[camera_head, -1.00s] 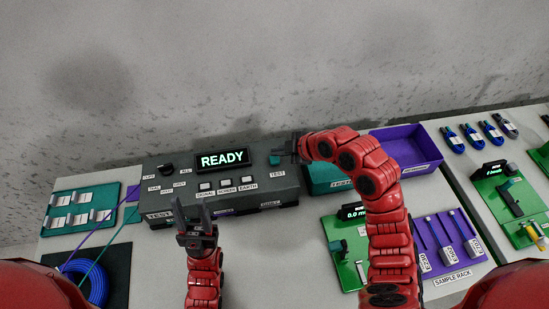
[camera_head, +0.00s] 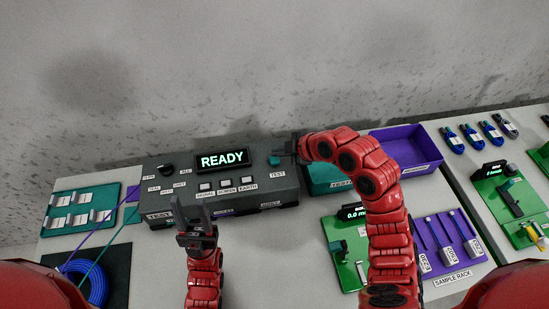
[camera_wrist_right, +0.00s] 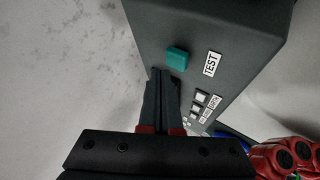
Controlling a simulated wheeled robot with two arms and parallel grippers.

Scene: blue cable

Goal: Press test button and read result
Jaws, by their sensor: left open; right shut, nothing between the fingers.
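The dark grey tester box (camera_head: 222,184) stands on the bench with its display (camera_head: 221,159) reading READY. The teal TEST button (camera_head: 274,160) is at the box's right end, and it also shows in the right wrist view (camera_wrist_right: 177,58). My right gripper (camera_head: 283,150) is shut and empty, with its fingertips close to the button; in the right wrist view the fingertips (camera_wrist_right: 165,72) lie just below it. I cannot tell whether they touch. My left gripper (camera_head: 192,212) is open and empty at the box's front left.
A blue cable coil (camera_head: 97,287) lies on a black mat at the left, with thin wires running to the box. A teal tray (camera_head: 325,178) and a purple bin (camera_head: 408,148) stand right of the box. A sample rack (camera_head: 447,245) and green gauge board (camera_head: 346,262) are in front.

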